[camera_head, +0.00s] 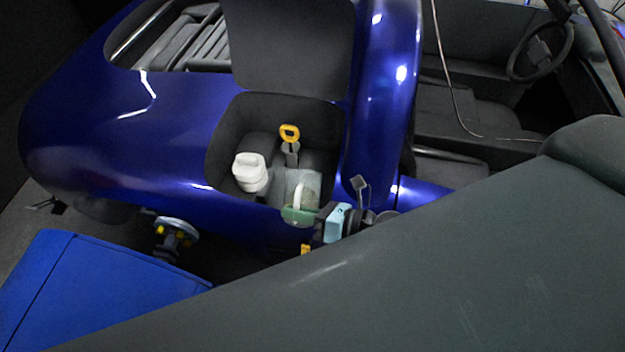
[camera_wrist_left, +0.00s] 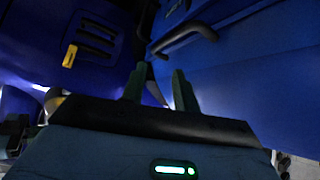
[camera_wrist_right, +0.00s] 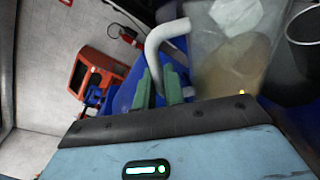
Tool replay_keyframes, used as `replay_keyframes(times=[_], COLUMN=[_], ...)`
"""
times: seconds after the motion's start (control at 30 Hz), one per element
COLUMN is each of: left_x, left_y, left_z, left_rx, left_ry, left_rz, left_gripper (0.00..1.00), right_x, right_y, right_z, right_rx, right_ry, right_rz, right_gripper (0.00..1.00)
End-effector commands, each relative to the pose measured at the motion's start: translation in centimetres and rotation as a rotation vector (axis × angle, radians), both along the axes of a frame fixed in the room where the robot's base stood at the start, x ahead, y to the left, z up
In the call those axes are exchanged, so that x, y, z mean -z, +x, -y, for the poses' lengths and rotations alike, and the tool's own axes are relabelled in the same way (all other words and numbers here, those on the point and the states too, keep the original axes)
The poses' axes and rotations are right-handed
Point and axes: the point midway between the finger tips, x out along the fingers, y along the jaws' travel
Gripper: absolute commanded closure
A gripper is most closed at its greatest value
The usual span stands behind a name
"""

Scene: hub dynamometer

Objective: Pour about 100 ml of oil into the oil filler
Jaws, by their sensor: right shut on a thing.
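A translucent jug (camera_head: 301,181) with a pale handle is in the open compartment of the blue car. My right gripper (camera_head: 316,218) is shut on its handle, beside the jug. In the right wrist view, the jug (camera_wrist_right: 232,55) holds brownish-yellow liquid, and its pale curved handle (camera_wrist_right: 163,38) runs down to my green fingers (camera_wrist_right: 158,88). A dark round-mouthed cylinder (camera_wrist_right: 306,32) stands just right of the jug; I cannot tell whether it is the oil filler. I see no stream of oil. My left gripper (camera_wrist_left: 159,88) is open and empty.
My arm covers the lower right.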

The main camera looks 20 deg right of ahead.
Motion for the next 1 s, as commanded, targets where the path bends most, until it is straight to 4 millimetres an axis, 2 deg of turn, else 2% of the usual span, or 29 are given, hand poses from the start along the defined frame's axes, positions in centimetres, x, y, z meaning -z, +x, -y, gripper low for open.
replay_keyframes(times=[0.03,0.13,0.37,1.0], left_x=[-0.5,-1.0,-0.9,-0.7], left_y=[0.4,0.8,0.7,0.6], left_z=[-0.1,-0.1,-0.3,-0.2], left_rx=[0.001,0.003,0.006,0.002], left_ry=[0.002,0.004,0.007,0.005], left_rz=[0.012,0.023,0.021,0.017], left_gripper=[0.7,0.7,0.7,0.7], right_x=[-0.7,-1.0,-0.2,0.3], right_y=[0.3,0.6,0.8,1.2], right_z=[0.1,0.2,0.4,0.7], right_rx=[0.0,0.002,0.001,0.002], right_ry=[0.01,0.028,0.064,0.115], right_rz=[-0.004,-0.031,-0.098,-0.176], right_gripper=[1.0,1.0,1.0,1.0])
